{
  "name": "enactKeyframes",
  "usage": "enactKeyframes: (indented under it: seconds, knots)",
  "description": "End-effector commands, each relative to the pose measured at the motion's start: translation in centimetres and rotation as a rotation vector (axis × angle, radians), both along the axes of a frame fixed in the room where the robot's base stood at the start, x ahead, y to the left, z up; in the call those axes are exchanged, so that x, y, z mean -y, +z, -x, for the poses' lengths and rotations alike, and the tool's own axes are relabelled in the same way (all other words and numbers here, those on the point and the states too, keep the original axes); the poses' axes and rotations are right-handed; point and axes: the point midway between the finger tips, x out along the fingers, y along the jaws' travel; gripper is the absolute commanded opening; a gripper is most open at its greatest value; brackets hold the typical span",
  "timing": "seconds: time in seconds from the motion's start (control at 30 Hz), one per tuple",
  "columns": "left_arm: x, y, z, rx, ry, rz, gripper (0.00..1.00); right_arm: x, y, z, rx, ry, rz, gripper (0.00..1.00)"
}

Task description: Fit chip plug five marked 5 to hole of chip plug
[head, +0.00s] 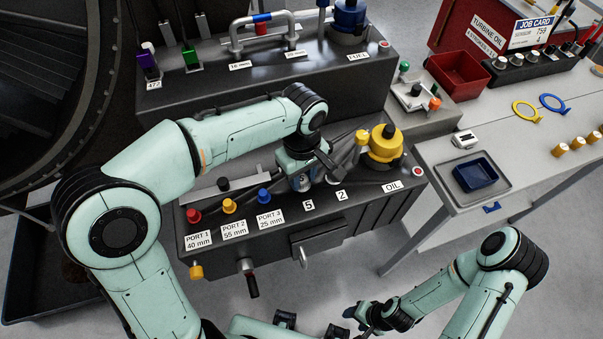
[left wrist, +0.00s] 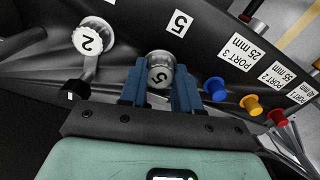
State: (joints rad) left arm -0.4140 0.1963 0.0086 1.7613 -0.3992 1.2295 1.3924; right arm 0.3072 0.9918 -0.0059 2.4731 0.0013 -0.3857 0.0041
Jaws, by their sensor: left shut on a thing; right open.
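Chip plug five, a silver round plug marked 5 (left wrist: 160,74), sits between the blue fingers of my left gripper (left wrist: 160,92) in the left wrist view. In the head view my left gripper (head: 302,182) points down at the front of the dark bay, just behind the label 5 (head: 309,205). The fingers are shut on the plug's sides. The hole is hidden beneath the plug and gripper, and I cannot tell how deep the plug stands. My right gripper (head: 366,318) is open, low in front of the bay, away from it.
A silver plug marked 2 (left wrist: 92,38) stands close beside the left gripper. Red, yellow and blue port caps (head: 229,206) line the bay to the left. A yellow oil cap (head: 384,146) is to the right. A side bench holds a blue tray (head: 475,175).

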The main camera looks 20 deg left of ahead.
Motion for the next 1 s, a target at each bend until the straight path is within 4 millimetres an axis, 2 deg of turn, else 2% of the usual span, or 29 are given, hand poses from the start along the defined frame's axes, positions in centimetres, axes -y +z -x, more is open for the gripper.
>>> enactKeyframes:
  seconds: [1.0]
  knots:
    - [0.0,-0.9,0.0,0.000,0.000,0.000,0.01,0.0,-0.6,0.4,-0.004,0.000,0.000,0.55]
